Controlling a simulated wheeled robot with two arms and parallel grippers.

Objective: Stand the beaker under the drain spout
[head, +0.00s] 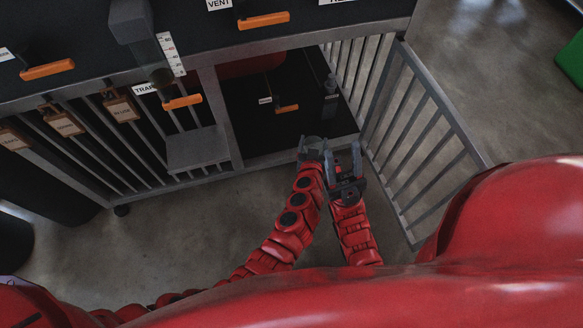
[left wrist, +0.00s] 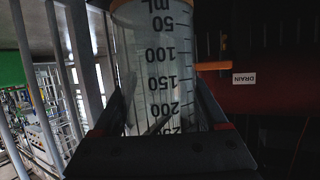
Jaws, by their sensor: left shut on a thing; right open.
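My left gripper (head: 312,152) is shut on the beaker (head: 313,142), just outside the front opening of the cabinet. In the left wrist view the clear beaker (left wrist: 160,65) fills the middle between the fingers, its black mL marks upside down in the picture. A DRAIN label (left wrist: 244,78) and an orange handle (left wrist: 213,66) show beyond it. In the head view the drain's orange handle (head: 287,108) is inside the dark bay. A dark fitting (head: 330,97) stands to its right; I cannot tell if it is the spout. My right gripper (head: 346,165) is open and empty beside the left one.
A slatted gate (head: 425,135) stands open to the right of the bay. A red vessel (head: 250,66) is at the bay's back. A grey shelf (head: 197,150) and hanging tags (head: 65,122) are to the left. The concrete floor (head: 190,235) in front is clear.

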